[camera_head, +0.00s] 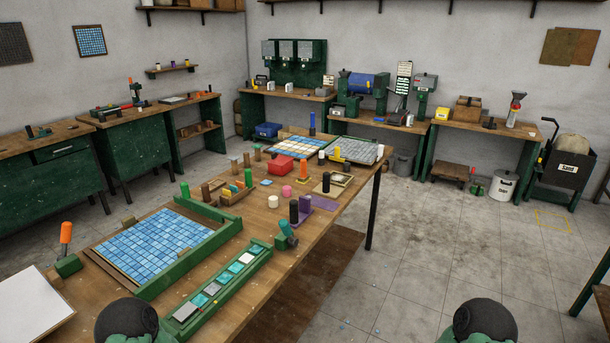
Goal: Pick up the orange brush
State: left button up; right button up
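A tool with an upright orange handle (66,233) stands at the near left of the long wooden table, on or behind a dark green block. A smaller orange piece with a dark upright grip (303,172) stands farther back, right of the middle of the table. I cannot tell from their shape which of them is the orange brush. Both stand free, with nothing holding them. Only rounded dark and green parts of my two arms show at the bottom edge, left and right. Neither of my grippers is in view.
The table (300,237) carries a green-framed blue mosaic sheet (160,245), a green tile rack (222,290), a white board (30,308) and a red bin (280,164). Several upright handles crowd its middle. Open floor (450,260) lies to the right. Workbenches line the walls.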

aim_at(303, 177)
jog(key=i+l+u, duration=0.2)
jog(key=i+l, duration=1.25)
jog(key=l, duration=0.15)
